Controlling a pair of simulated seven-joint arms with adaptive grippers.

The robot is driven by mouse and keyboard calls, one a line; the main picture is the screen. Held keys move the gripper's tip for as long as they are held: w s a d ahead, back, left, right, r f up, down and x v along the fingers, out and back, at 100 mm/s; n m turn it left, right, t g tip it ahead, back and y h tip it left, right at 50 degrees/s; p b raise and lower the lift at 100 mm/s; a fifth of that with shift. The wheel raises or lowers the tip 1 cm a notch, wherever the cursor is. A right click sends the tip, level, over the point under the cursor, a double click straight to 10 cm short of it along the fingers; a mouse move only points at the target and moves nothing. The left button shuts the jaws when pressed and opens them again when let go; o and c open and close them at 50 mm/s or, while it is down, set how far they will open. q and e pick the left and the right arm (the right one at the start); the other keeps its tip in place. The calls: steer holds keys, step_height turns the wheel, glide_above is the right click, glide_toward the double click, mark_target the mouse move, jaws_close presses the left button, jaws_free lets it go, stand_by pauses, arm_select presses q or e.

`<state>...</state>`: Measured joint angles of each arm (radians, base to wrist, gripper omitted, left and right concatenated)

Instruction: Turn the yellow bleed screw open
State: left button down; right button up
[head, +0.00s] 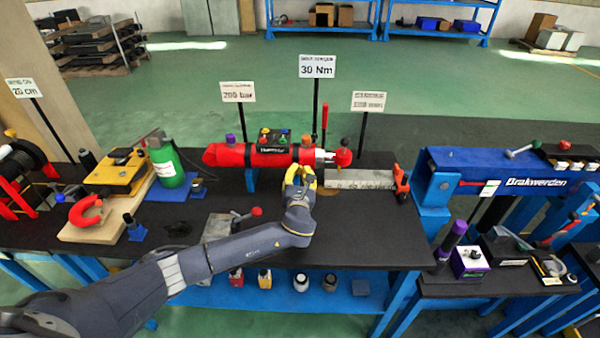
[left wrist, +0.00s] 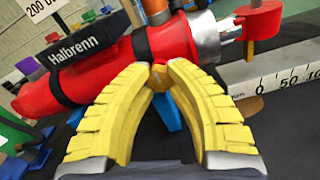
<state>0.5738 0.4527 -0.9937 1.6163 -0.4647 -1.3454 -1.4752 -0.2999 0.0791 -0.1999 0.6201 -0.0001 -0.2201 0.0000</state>
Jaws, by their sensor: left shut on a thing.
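The red cylinder (head: 225,155) lies across a stand on the black bench, with a black label block reading Halbrenn on top. It fills the left wrist view (left wrist: 95,75). My left gripper (head: 300,170) is at the near side of its right end. Its yellow fingers (left wrist: 160,72) converge on the small yellow bleed screw (left wrist: 159,79) and are shut on it, one finger on each side. Only a rounded yellow-orange part of the screw shows between the fingertips; in the head view the fingers hide it. My right gripper is not in view.
A scale bar (head: 360,179) lies right of the cylinder. A lever with a red knob (head: 256,211) stands near my left forearm. A green bottle (head: 166,160) and yellow device (head: 115,172) stand left. Signs (head: 317,66) rise behind. The bench's front right is clear.

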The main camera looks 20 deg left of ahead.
arm_select(q)
steer(key=shift+n, duration=0.3)
steer(key=n, duration=0.4)
steer(key=shift+r+n, duration=0.1)
steer(key=shift+n, duration=0.2)
steer(key=n, duration=0.5)
steer(key=shift+a+n, duration=0.1)
steer(key=shift+n, duration=0.2)
steer(key=n, duration=0.9)
steer(key=shift+a, duration=0.15)
steer(key=shift+n, duration=0.4)
steer(key=c, duration=1.4)
jaws_free()
steer(key=o, duration=0.3)
